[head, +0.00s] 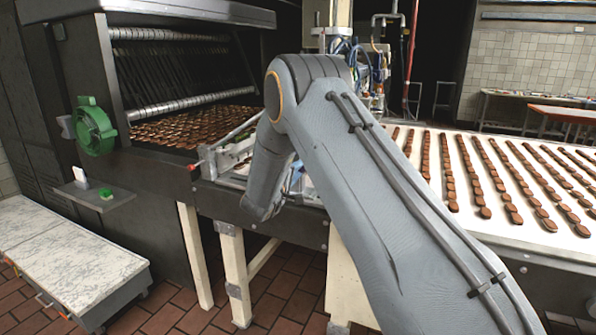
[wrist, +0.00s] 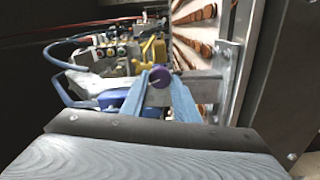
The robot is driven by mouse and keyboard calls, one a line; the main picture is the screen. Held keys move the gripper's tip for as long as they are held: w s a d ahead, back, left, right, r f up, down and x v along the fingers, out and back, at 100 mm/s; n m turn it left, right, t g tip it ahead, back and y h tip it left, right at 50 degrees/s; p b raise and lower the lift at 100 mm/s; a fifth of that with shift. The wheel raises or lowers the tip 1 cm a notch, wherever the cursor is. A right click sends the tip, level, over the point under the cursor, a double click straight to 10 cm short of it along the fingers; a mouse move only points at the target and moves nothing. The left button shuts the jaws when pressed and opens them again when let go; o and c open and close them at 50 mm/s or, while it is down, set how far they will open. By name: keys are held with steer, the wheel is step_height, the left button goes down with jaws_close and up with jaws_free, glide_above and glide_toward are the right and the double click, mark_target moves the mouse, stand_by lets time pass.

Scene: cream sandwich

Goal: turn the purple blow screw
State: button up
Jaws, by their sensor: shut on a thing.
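The purple blow screw (wrist: 158,77) shows in the wrist view as a small round purple knob. My gripper (wrist: 159,80) reaches it with its two blue-grey fingers, one on each side, and is shut on it. The knob sits in front of a grey metal bar. In the head view my grey arm covers the spot where my gripper works, so the screw and the fingertips are hidden there.
A conveyor (head: 473,168) with rows of brown biscuits runs to the right. A dark oven-like machine with a green wheel (head: 94,127) stands at the left. A red-tipped lever (head: 192,167) sticks out near my arm. Blue and yellow machine parts lie behind the screw.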

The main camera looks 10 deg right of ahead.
stand_by(0.3)
steer(key=o, duration=0.8)
steer(key=shift+a, duration=0.1)
steer(key=b+v, duration=0.2)
steer(key=v, duration=0.5)
steer(key=shift+s+a, duration=0.2)
steer(key=shift+s, duration=0.15)
